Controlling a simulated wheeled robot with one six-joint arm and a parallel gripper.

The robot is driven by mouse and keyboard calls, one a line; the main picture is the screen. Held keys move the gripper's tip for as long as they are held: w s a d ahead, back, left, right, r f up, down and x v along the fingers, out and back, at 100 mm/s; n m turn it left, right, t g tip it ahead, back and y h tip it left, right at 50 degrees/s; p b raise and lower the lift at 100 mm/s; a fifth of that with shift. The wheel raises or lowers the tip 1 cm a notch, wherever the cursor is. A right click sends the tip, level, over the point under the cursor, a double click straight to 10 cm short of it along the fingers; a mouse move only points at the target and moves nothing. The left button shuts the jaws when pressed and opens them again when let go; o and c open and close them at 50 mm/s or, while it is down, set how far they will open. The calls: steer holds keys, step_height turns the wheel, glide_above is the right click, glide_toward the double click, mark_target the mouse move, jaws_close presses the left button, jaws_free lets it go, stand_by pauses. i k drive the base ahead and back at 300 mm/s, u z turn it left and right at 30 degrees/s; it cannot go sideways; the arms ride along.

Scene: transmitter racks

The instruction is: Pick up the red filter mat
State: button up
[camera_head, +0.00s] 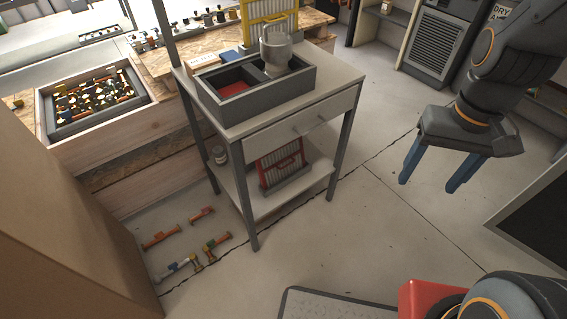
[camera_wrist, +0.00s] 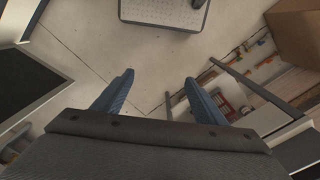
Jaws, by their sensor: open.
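The red filter mat (camera_head: 281,168), a pleated pale panel in a red frame with a red handle, stands upright in a dark holder on the lower shelf of a small grey cart (camera_head: 240,190). In the wrist view a small red and white patch (camera_wrist: 227,107) shows at the cart beyond the right finger, probably the same mat. My gripper (camera_head: 434,174) is open and empty, with blue fingers pointing down, in the air well to the right of the cart. In the wrist view my gripper (camera_wrist: 159,80) has bare floor between its fingertips.
Several coloured parts (camera_head: 160,237) lie on the floor. Floor right of the cart is clear.

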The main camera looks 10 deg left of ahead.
mark_target(274, 168)
steer(key=z, duration=1.4)
steer(key=k, duration=0.7)
steer(key=u, duration=1.3)
